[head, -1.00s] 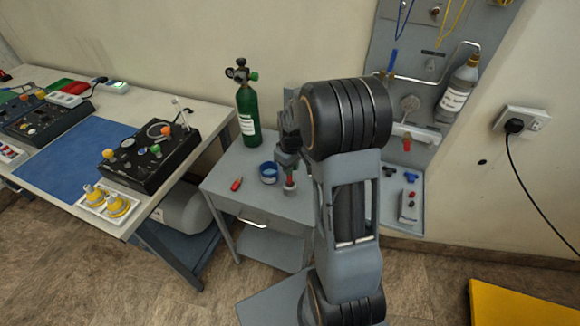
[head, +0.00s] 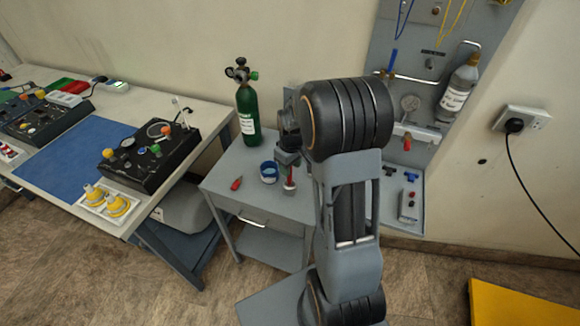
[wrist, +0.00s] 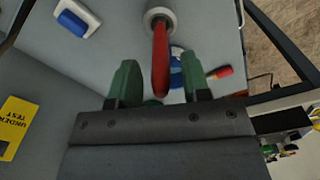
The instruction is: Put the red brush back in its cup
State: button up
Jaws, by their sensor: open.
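The red brush (head: 290,175) stands in a small grey cup (head: 289,186) near the front right of the grey cart top (head: 225,165). In the wrist view the brush (wrist: 160,58) rises from the pale round cup (wrist: 160,14) toward the camera and appears roughly upright. My gripper (wrist: 160,80) is open, with a green finger on each side of the brush handle and a gap on both sides. In the head view my gripper (head: 287,153) is just above the brush, partly hidden by my arm.
A blue round container (head: 269,172) and a small red tool (head: 237,183) are left of the cup. A green cylinder (head: 247,115) stands at the cart's back. In the wrist view a blue-and-white item (wrist: 77,17) and a yellow card (wrist: 14,127) show at left.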

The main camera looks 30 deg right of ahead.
jog(key=r, duration=1)
jog(key=shift+s+d+r, duration=0.1)
jog(key=shift+s+r, duration=0.1)
jog(key=shift+r, duration=0.15)
jog(key=s+a+r+m+t, duration=0.1)
jog(key=s+a+m+t, duration=0.1)
jog(key=s+a, duration=0.3)
jog(key=s+a+r+m+t, duration=0.1)
jog(key=s+a, duration=0.4)
jog(key=s, duration=0.5)
jog(key=shift+s+r+m+t, duration=0.2)
jog(key=shift+r+m+t, duration=0.25)
jog(key=shift+r, duration=0.2)
